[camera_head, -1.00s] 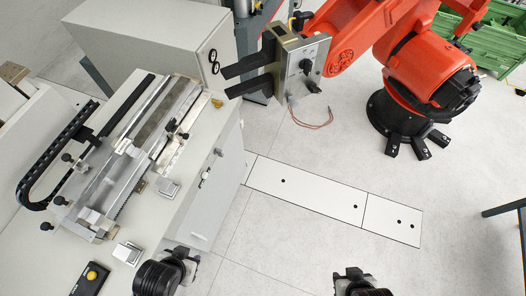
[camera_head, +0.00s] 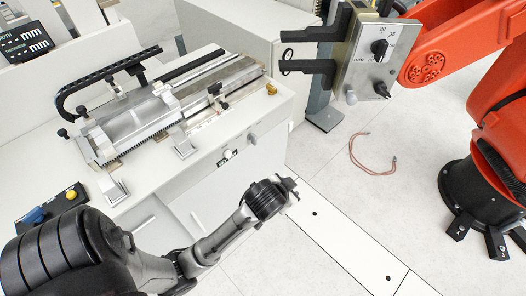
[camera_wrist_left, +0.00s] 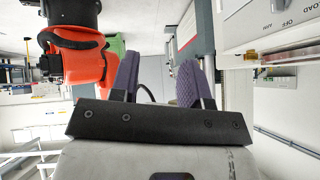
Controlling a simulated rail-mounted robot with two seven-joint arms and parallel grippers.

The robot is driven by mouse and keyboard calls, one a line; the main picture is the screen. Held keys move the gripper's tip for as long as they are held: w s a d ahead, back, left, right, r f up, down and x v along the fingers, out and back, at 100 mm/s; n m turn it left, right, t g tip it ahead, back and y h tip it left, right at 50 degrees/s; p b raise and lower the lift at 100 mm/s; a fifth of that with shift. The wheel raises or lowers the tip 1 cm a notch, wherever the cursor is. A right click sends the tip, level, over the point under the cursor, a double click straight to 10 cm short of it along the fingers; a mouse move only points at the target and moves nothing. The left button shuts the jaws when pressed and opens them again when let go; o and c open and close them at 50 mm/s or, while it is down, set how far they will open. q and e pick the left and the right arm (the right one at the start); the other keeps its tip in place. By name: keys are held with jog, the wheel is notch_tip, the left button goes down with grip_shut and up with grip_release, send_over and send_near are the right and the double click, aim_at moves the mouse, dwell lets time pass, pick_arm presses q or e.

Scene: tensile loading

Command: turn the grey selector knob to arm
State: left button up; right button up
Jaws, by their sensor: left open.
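A grey knob (camera_head: 252,139) sticks out of the front of the white cabinet, with a small white fitting (camera_head: 227,153) to its left. I cannot read the knob's setting. My left gripper (camera_head: 291,187) is below and to the right of this knob in the head view, apart from it. In the left wrist view the gripper's purple-padded fingers (camera_wrist_left: 157,80) are spread with nothing between them. A white panel (camera_wrist_left: 265,30) lettered ARM, OFF and LOAD shows at that view's upper right. My right gripper is not in view.
A test bench (camera_head: 150,110) with clamps and a cable chain stands on the cabinet. A reddish cable (camera_head: 372,160) lies on the floor. Floor right of the cabinet is mostly clear.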

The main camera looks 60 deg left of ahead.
pick_arm(q)
jog(key=w+a+f+n+g+y+b, duration=0.1)
jog(key=w+a+f+n+y+b, duration=0.4)
jog(key=w+a+f+b, duration=0.7)
jog(key=n+g+y+b, duration=1)
jog(key=n+b, duration=0.1)
jog(key=n, duration=0.3)
send_near(256, 138)
jog(key=a, duration=0.3)
jog(key=s+a, duration=0.1)
jog(key=a, duration=0.2)
jog(key=a+b, duration=0.1)
jog(key=a, duration=0.2)
jog(key=shift+s+a+r, duration=0.15)
jog(key=shift+s+a, duration=0.1)
jog(key=shift+s, duration=0.15)
jog(key=shift+s+a, duration=0.1)
jog(key=shift+a, duration=0.55)
jog(key=shift+c, duration=0.2)
jog(key=c, duration=0.6)
